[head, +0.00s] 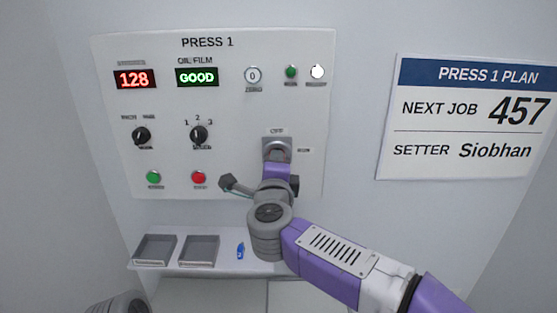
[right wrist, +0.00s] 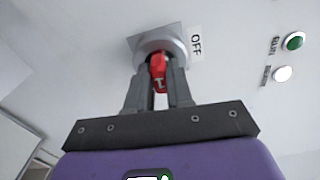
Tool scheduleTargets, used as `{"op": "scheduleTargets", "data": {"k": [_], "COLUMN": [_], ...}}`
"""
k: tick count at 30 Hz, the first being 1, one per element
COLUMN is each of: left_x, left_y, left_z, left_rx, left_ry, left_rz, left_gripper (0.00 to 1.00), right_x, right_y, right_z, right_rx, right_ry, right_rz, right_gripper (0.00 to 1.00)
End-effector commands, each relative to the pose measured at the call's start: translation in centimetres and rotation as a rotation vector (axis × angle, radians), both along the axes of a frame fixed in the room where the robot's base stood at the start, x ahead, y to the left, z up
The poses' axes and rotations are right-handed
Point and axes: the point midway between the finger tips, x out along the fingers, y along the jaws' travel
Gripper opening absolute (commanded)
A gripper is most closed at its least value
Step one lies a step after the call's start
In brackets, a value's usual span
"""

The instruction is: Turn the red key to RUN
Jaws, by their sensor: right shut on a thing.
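The red key (right wrist: 159,66) sits in a round metal lock on a square grey plate (right wrist: 143,40), seen in the right wrist view. An OFF label (right wrist: 196,43) is beside the plate there. My right gripper (right wrist: 160,84) is shut on the key, one finger on each side. In the head view the lock plate (head: 277,141) is at the lower right of the PRESS 1 panel, OFF above it and a small label (head: 304,150) at its right. My right arm hides the key there. I cannot tell which label the key points to. My left gripper is out of view.
The panel (head: 235,115) has a red 128 display (head: 134,79), a GOOD display (head: 197,76), knobs and buttons. Below, a shelf holds two grey trays (head: 136,262) (head: 181,265) and a small blue item (head: 240,251). A plan sign (head: 470,122) hangs at right.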

Motion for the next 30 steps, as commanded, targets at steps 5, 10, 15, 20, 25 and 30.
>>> {"op": "scheduleTargets", "data": {"k": [5, 10, 15, 20, 25, 30], "left_x": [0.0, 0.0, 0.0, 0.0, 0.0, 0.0], "left_y": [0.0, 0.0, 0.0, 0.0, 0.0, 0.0], "left_z": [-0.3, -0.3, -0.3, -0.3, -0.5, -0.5], "left_rx": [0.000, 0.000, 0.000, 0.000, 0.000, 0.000], "left_ry": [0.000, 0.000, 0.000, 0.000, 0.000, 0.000], "left_rz": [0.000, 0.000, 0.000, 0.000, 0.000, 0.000], "left_gripper": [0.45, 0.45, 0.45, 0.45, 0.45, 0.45], "right_x": [0.0, 0.0, 0.0, -0.5, -3.1, -5.9], "right_y": [0.1, 0.1, 0.0, 0.0, 0.2, 0.2], "right_z": [0.0, 0.0, 0.0, 0.1, 0.1, 0.1], "right_rx": [0.045, 0.043, 0.042, 0.041, 0.041, 0.042], "right_ry": [0.000, 0.001, 0.000, 0.000, -0.001, -0.001], "right_rz": [0.003, 0.001, 0.001, 0.001, 0.003, 0.003], "right_gripper": [0.28, 0.51, 0.51, 0.51, 0.51, 0.51]}}
